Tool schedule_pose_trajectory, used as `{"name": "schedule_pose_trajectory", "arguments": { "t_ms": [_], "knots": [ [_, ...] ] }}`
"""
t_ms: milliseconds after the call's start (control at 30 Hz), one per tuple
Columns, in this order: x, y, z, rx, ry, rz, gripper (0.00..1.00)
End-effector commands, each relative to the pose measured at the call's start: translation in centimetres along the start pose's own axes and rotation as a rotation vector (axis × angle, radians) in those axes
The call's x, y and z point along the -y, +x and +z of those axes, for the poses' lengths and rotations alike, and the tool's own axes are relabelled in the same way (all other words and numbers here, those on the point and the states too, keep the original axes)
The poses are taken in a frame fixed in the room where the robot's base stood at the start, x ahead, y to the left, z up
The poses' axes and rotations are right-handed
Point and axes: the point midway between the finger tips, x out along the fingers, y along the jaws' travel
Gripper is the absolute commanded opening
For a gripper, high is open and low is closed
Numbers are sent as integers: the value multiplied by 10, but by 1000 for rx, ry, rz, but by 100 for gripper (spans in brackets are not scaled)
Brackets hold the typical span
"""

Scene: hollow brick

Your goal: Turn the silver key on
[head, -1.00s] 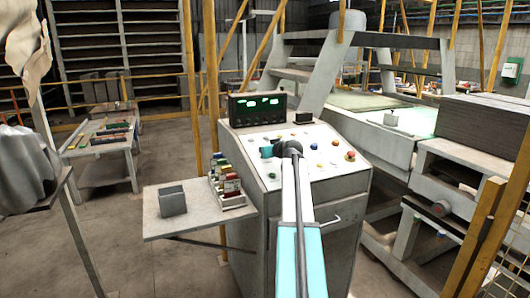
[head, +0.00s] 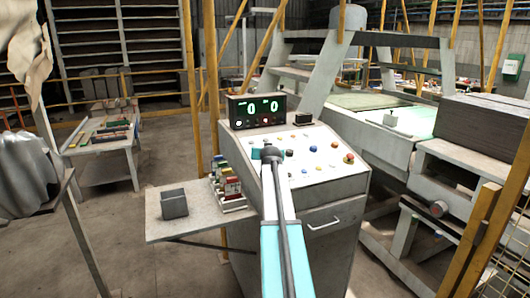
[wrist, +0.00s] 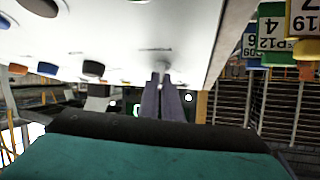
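My gripper (wrist: 162,86) is at the control panel (wrist: 110,25) in the wrist view, its two dark fingers close together. A small pale silver key (wrist: 162,67) stands out from the panel at the fingertips, and the fingers appear shut on it. In the head view my arm reaches over the sloped white panel (head: 312,168) and hides the key and the fingertips. The display box (head: 256,110) on top of the console shows two green zeros, with a red light below.
Several coloured buttons (head: 334,144) sit right of my gripper on the panel. A side shelf (head: 185,222) holds a grey block (head: 173,203) and a rack of coloured tags (head: 228,184). A machine bed (head: 375,105) stands behind at the right.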

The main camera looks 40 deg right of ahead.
Motion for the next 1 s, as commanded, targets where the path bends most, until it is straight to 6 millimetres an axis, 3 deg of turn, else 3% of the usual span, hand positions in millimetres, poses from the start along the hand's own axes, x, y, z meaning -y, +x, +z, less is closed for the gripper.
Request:
{"name": "schedule_pose_trajectory", "arguments": {
  "t_ms": [1000],
  "knots": [
    [-2, 0, 1, 3, 108, 148, 0]
  ]
}}
